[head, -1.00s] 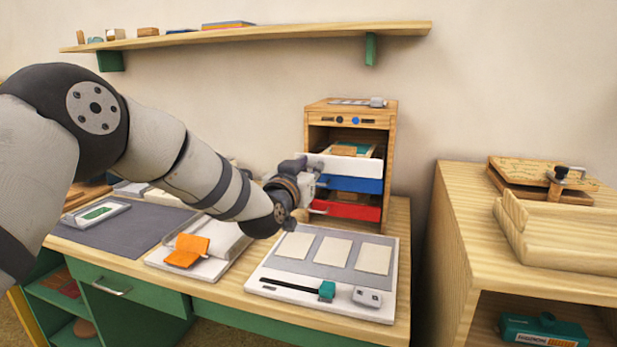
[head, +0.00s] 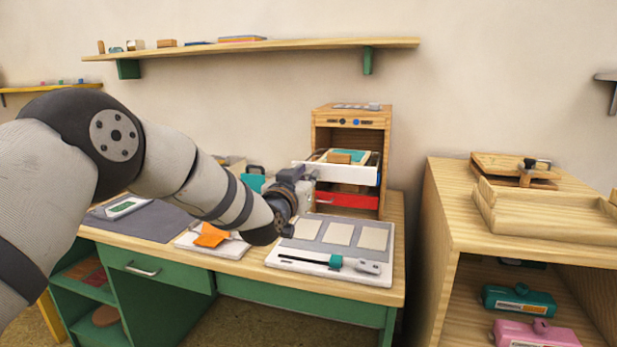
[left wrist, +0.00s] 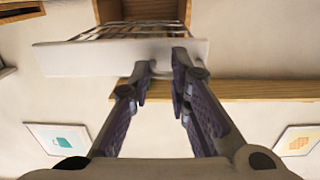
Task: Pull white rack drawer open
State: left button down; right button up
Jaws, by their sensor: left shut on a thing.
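The wooden rack (head: 383,150) stands on the desk. Its white drawer (head: 345,173) is pulled out, with its front well ahead of the rack and a teal-and-wood item visible inside. My left gripper (head: 307,184) is at the left part of the drawer front, shut on its handle. In the left wrist view, the white drawer front (left wrist: 80,58) spans the top and my left gripper's fingertips (left wrist: 162,70) meet its lower edge; the handle is mostly hidden by the fingers. The red drawer (head: 340,201) sits below; the blue one is almost hidden. My right gripper is out of view.
A white-and-grey board (head: 318,262) with pale cards lies on the desk in front of the rack, under my left gripper. An orange item (head: 211,236) lies left of it. A wooden cabinet (head: 440,230) stands at the right. A shelf (head: 250,49) hangs above.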

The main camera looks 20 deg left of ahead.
pick_arm(q)
jog(key=shift+w+a+r+n+y, duration=0.1)
jog(key=shift+a+r+n+y, duration=0.1)
jog(key=shift+a, duration=0.25)
jog(key=shift+w+a+r+n+y, duration=0.1)
jog(key=shift+a+r, duration=0.05)
jog(key=shift+a, duration=0.3)
jog(key=c, duration=1.5)
grip_release()
jog(key=shift+s, duration=0.1)
jog(key=o, duration=0.4)
jog(key=shift+a, duration=0.15)
jog(key=shift+a+f, duration=0.1)
jog(key=shift+a, duration=0.2)
jog(key=shift+s+d+f, duration=0.1)
jog(key=shift+d+f, duration=0.15)
jog(key=shift+d, duration=0.15)
jog(key=s, duration=1.2)
jog(key=shift+a, duration=0.2)
